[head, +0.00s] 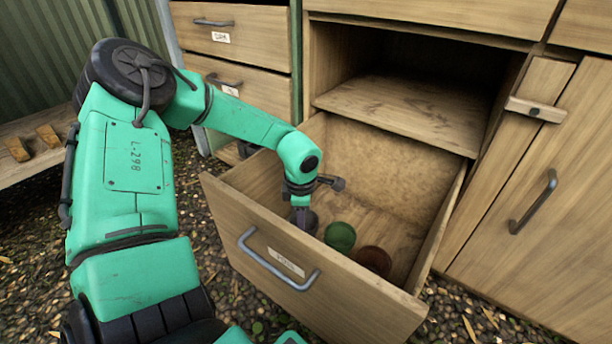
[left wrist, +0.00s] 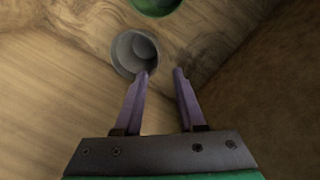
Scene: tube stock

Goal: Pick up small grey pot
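The small grey pot (left wrist: 128,50) lies in the open drawer (head: 325,310), its round opening showing in the left wrist view. In the head view the pot (head: 311,222) is partly hidden by my left gripper. My left gripper (left wrist: 164,72) is open, with a gap between its two purple fingers. In the left wrist view one fingertip overlaps the pot's rim and the other is to the right, apart from it. I cannot tell whether that fingertip touches the pot. In the head view the left gripper (head: 300,210) reaches down into the drawer. My right gripper is not in view.
A green pot (head: 340,237) and a red-brown pot (head: 373,261) are beside the grey one in the drawer. The green pot also shows in the left wrist view (left wrist: 155,5). The drawer's walls stand close around, with an open shelf (head: 400,110) behind and above.

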